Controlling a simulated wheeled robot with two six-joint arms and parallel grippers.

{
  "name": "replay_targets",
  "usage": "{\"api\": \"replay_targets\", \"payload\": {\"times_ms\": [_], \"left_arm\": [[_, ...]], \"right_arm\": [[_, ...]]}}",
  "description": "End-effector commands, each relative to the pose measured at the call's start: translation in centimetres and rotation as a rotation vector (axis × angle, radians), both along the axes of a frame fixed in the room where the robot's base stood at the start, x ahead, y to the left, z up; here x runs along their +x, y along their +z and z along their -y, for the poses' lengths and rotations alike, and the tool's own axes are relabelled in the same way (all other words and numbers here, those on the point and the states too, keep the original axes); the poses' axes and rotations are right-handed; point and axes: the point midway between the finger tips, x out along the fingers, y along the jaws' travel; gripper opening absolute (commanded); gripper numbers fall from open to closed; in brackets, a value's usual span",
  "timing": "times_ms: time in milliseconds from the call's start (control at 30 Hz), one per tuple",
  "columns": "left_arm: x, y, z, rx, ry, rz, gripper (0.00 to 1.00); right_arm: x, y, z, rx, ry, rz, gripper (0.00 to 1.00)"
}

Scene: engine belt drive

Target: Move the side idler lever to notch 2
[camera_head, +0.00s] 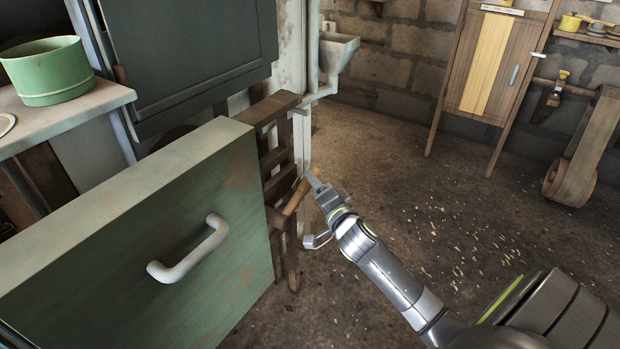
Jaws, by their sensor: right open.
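A short round wooden handle (296,197), which looks like the side idler lever, sticks out at a tilt beside the dark wooden frame (279,150). Its notches cannot be made out, so its notch position cannot be told. My right gripper (316,188) is open at the handle's right side, with a finger close to its upper end. I cannot tell whether they touch. The handle's inner end and most of the belt drive are hidden behind the green panel (130,235). My left gripper is not in view.
The large green panel with a pale handle (188,250) fills the lower left. A green round tub (48,70) stands on a pale bench (75,115). A pale funnel-like spout (336,55) is behind the frame.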

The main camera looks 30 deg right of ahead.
Motion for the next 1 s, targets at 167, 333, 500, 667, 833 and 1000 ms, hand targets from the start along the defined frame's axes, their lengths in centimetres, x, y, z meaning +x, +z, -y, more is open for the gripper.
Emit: {"api": "replay_targets", "payload": {"times_ms": [167, 333, 500, 667, 833, 1000], "left_arm": [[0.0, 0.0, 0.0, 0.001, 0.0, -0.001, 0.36], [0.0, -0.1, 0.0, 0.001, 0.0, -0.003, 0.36], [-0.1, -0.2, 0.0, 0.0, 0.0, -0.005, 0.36], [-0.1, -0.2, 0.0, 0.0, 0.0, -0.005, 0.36], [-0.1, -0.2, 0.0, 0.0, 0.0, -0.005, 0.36], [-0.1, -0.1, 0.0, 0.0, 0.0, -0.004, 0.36]], "right_arm": [[2.5, 0.0, 0.3, 0.001, 0.0, 0.0, 0.5], [3.5, 0.0, 0.4, 0.001, 0.0, 0.0, 0.5], [3.7, 0.0, 0.5, 0.001, 0.0, 0.0, 0.5], [3.7, 0.0, 0.5, 0.001, 0.0, 0.0, 0.49], [3.7, 0.0, 0.5, 0.0, 0.0, 0.0, 0.27], [3.7, 0.0, 0.5, 0.0, 0.0, -0.001, 0.05]]}}
